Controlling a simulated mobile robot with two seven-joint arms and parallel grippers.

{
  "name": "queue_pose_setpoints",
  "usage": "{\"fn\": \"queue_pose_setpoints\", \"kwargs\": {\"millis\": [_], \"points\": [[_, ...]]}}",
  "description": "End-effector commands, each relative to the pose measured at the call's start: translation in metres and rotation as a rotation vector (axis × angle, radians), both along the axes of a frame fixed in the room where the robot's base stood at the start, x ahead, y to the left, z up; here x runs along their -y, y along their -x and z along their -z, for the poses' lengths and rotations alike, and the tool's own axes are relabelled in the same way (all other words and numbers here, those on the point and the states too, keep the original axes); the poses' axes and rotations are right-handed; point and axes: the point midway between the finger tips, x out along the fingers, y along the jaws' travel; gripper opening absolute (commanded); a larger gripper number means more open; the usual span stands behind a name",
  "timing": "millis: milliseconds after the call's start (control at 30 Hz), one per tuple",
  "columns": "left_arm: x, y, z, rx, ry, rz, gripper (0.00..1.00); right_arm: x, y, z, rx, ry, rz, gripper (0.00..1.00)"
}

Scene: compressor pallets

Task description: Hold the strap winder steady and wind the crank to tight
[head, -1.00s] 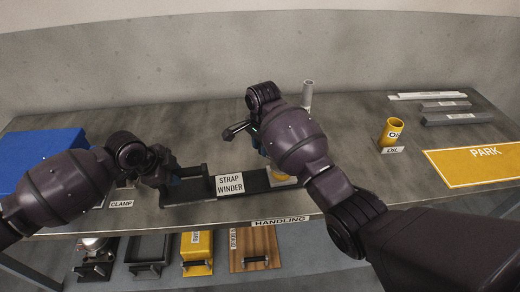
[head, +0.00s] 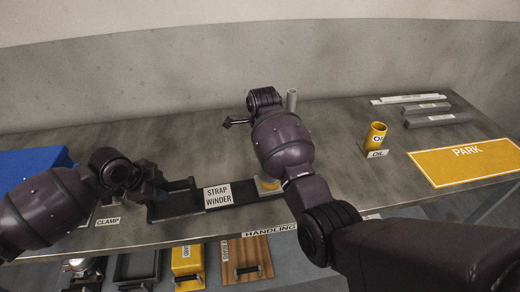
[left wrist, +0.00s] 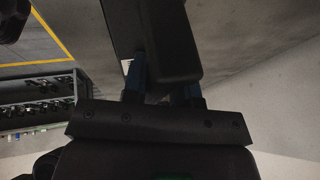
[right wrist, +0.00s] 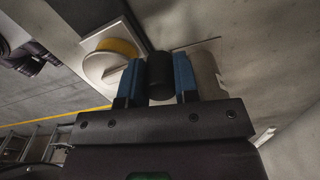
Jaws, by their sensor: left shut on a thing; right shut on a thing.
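The strap winder (head: 243,193) is a dark bar on the bench with a white STRAP WINDER label. A black loop handle (head: 178,186) stands at its left end. A yellow drum on a pale square plate (head: 268,186) is at its right end, and the drum (right wrist: 118,50) shows in the right wrist view. My left gripper (head: 158,188) is shut on the black handle, a dark bar (left wrist: 165,50) between its blue fingers. My right gripper (right wrist: 158,78) is shut on a black cylindrical crank grip (right wrist: 160,72) beside the drum; my arm hides its jaws in the head view.
A grey upright cylinder (head: 292,99) stands behind my right arm. A yellow OIL cup (head: 376,136), grey bars (head: 428,108) and the yellow PARK mat (head: 465,164) lie right. A blue box (head: 35,165) is left. Handled items (head: 247,262) sit below the bench edge.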

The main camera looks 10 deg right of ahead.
Motion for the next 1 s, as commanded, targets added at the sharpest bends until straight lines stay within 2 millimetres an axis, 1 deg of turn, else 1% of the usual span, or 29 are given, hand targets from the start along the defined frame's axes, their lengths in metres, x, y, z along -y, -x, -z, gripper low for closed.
{"fn": "queue_pose_setpoints", "kwargs": {"millis": [33, 567, 600, 667, 700, 733, 1000], "points": [[-0.0017, 0.0040, 0.0087, -0.017, -0.005, -0.006, 0.00, 0.0013, -0.0015, -0.0017, 0.005, 0.000, 0.012, 0.00], [-0.0025, 0.0038, 0.0089, -0.017, -0.007, -0.006, 0.00, 0.0033, -0.0018, -0.0018, 0.005, 0.003, 0.031, 0.00], [-0.0025, 0.0038, 0.0089, -0.017, -0.007, -0.006, 0.00, 0.0033, -0.0017, -0.0017, 0.005, 0.003, 0.031, 0.35], [-0.0025, 0.0039, 0.0089, -0.017, -0.007, -0.006, 0.00, 0.0032, -0.0015, -0.0012, 0.004, 0.003, 0.030, 0.44], [-0.0025, 0.0039, 0.0089, -0.017, -0.007, -0.006, 0.00, 0.0030, -0.0013, -0.0008, 0.003, 0.002, 0.030, 0.50], [-0.0024, 0.0039, 0.0089, -0.017, -0.007, -0.006, 0.00, 0.0030, -0.0011, -0.0005, 0.003, 0.001, 0.030, 0.54], [-0.0022, 0.0040, 0.0089, -0.017, -0.008, -0.005, 0.00, 0.0025, -0.0006, 0.0002, 0.001, 0.001, 0.030, 0.54]]}}
